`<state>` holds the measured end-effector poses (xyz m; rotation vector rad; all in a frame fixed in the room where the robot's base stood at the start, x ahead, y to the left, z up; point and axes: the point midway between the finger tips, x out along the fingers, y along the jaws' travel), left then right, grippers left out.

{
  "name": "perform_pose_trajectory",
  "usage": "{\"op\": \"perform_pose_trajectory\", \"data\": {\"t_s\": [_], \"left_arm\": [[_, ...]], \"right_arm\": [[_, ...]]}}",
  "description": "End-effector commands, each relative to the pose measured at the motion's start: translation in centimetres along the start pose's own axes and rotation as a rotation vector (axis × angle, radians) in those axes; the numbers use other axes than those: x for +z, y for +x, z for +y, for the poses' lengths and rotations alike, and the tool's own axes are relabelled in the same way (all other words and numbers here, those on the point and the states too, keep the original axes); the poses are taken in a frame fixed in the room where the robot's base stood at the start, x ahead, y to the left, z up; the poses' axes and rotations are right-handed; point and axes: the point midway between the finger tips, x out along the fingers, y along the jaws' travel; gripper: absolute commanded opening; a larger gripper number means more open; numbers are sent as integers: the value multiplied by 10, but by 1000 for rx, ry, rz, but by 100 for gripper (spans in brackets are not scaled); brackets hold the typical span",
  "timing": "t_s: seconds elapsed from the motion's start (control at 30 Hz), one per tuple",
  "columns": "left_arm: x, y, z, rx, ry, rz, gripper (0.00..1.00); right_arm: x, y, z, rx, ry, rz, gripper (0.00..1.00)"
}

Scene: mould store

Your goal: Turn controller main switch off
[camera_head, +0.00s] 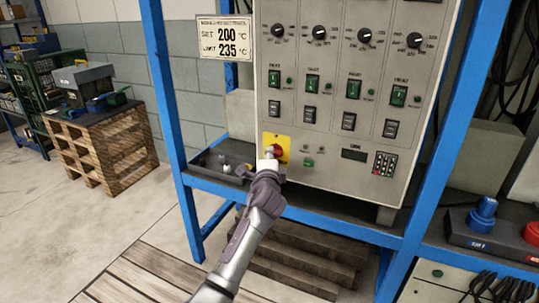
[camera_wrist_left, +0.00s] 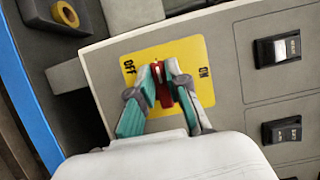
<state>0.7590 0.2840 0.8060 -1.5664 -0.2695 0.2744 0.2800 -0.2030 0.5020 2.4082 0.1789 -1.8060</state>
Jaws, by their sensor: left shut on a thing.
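The controller (camera_head: 340,130) is a grey panel mounted in a blue frame. Its main switch is a red handle (camera_wrist_left: 163,92) on a yellow plate (camera_wrist_left: 195,50) marked OFF and ON; the yellow plate also shows in the head view (camera_head: 270,140) at the panel's lower left. My left gripper (camera_wrist_left: 160,80) is shut on the red handle, with a finger on each side of it. In the head view my left gripper (camera_head: 271,155) covers part of the switch. The handle's exact angle is partly hidden by the fingers. My right gripper is not in view.
Knobs, green switches and black rockers fill the panel; a keypad (camera_head: 384,164) sits right of the main switch. A temperature sign (camera_head: 224,38) hangs at upper left. A dark tray (camera_head: 205,183) lies beside the panel. A pallet stack (camera_head: 103,150) stands left.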

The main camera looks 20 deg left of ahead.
Motion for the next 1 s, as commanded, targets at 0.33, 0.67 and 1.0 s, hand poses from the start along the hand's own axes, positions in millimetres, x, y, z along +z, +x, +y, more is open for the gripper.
{"op": "perform_pose_trajectory", "data": {"t_s": [0.33, 0.67, 1.0], "left_arm": [[0, 0, 2, 4, -4, -1, 25], [0, 0, 1, 1, -2, -1, 41], [0, -33, 1, 1, -3, 0, 41]], "right_arm": [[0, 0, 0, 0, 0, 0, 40], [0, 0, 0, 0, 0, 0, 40], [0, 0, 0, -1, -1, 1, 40]]}}
